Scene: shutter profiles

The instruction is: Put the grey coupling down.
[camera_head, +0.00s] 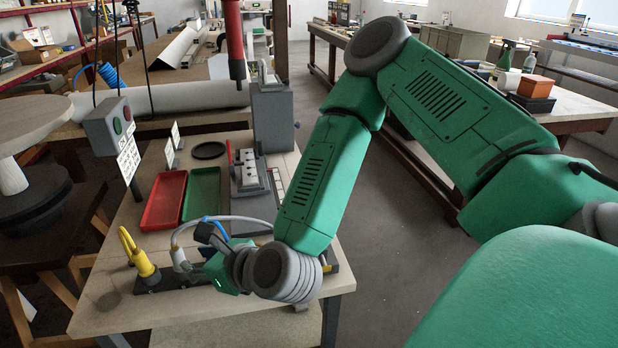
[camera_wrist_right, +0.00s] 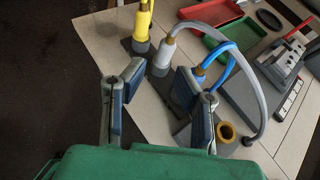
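The grey coupling (camera_wrist_right: 162,58) has a pale body with a grey hose (camera_wrist_right: 225,30) arching from its top. It stands upright at a dark base strip (camera_head: 175,278) near the table's front; it also shows in the head view (camera_head: 181,259). My right gripper (camera_wrist_right: 160,84) is open, its fingers apart, with the coupling beyond and between the tips in the wrist view. I cannot tell whether they touch it. In the head view the right gripper (camera_head: 210,240) is beside the coupling, its fingers partly hidden. My left gripper is not in view.
A yellow coupling (camera_head: 145,264) stands left of the grey one. A blue hose (camera_wrist_right: 222,52) rises behind the right finger. A brass-rimmed socket (camera_wrist_right: 227,132) is at right. Red (camera_head: 164,199) and green (camera_head: 201,194) trays and a grey fixture (camera_head: 250,172) lie behind.

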